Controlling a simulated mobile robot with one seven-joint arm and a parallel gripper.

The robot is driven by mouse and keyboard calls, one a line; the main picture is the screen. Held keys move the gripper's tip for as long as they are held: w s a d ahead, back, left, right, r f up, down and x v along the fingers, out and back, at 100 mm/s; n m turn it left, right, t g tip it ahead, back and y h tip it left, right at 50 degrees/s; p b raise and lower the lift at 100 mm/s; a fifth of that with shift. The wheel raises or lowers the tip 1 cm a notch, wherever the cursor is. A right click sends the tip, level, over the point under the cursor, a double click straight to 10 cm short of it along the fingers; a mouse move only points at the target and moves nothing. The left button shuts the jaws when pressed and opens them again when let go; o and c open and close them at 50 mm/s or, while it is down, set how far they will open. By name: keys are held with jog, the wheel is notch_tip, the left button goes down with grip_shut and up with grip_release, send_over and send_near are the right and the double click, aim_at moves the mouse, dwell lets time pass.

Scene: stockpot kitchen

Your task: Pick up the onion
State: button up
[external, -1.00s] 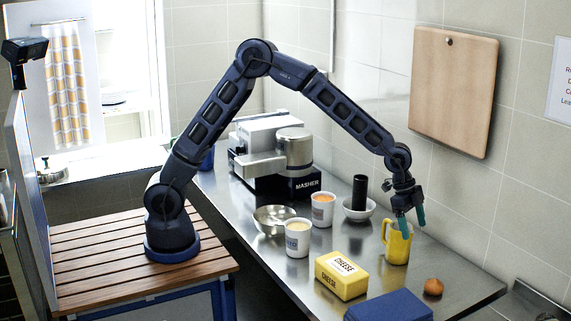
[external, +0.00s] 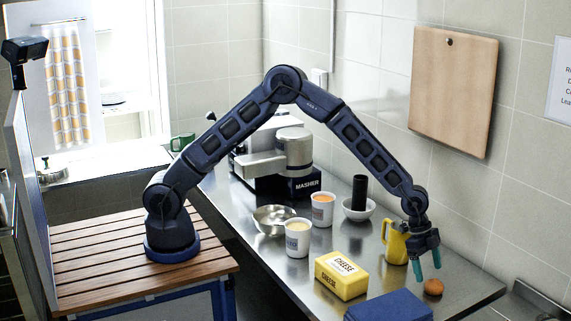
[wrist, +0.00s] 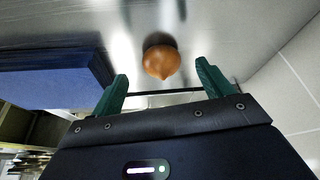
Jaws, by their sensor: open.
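The onion (external: 433,287) is small, round and orange-brown. It sits on the steel counter near its right front edge. In the wrist view the onion (wrist: 161,62) lies ahead of my gripper, roughly centred between the two green fingers. My gripper (external: 428,272) is open and empty, with its fingers pointing down just above and a little left of the onion. It also shows in the wrist view (wrist: 160,85), with the fingers well apart and not visibly touching the onion.
A yellow mug (external: 396,243) stands close behind my gripper. A yellow cheese box (external: 341,276) and a blue box (external: 388,306) are to the left. The blue box also shows in the wrist view (wrist: 50,80).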

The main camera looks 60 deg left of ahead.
aim_at(438, 284)
jog(key=x, duration=0.5)
jog(key=shift+w+d+r, duration=0.1)
jog(key=shift+d+r, duration=0.05)
jog(key=shift+d, duration=0.15)
jog(key=shift+c, duration=0.2)
jog(key=c, duration=1.1)
